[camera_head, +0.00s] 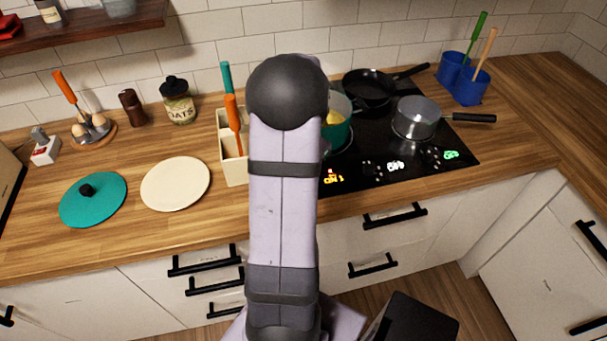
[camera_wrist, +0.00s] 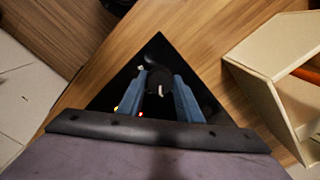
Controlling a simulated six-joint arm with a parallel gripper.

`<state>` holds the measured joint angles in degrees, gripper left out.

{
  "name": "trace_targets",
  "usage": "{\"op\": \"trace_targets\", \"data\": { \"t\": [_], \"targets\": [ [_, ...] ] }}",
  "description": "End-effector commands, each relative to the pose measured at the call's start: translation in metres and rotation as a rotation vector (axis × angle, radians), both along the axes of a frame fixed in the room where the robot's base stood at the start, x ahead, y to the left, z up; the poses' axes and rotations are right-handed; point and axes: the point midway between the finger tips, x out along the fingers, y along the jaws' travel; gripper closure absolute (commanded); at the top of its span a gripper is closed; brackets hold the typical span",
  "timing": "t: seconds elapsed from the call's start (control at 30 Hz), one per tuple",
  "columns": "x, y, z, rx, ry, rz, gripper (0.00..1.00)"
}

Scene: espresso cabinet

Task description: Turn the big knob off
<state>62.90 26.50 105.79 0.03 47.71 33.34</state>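The black cooktop (camera_head: 440,165) is on the wooden counter; its dark corner shows in the wrist view (camera_wrist: 158,48). A round black knob (camera_wrist: 160,77) with a white mark stands on that corner in the wrist view. My gripper (camera_wrist: 160,84) has its two blue fingers apart, one on each side of the knob. I cannot tell whether they touch it. In the head view my arm hides the gripper and this knob. A yellow lit display (camera_head: 334,180) shows at the cooktop's front left, with a small red light.
A teal pot (camera_head: 338,132), a black pan (camera_head: 370,88) and a grey saucepan (camera_head: 416,118) stand on the cooktop. A cream utensil box (camera_head: 234,168) is left of my arm, close to the gripper. A cream plate (camera_head: 175,184) and a teal lid (camera_head: 93,200) lie further left.

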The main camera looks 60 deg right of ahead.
Motion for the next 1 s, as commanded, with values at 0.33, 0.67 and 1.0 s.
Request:
{"op": "trace_targets", "data": {
  "t": [0.33,0.67,1.0],
  "targets": [
    [-0.0003,-0.0003,0.0009,0.0,0.001,0.025,0.9],
    [-0.0004,-0.0007,0.0018,-0.001,0.001,0.198,0.9],
    [-0.0003,-0.0012,0.0022,-0.002,0.0,0.471,0.9]
  ]
}}
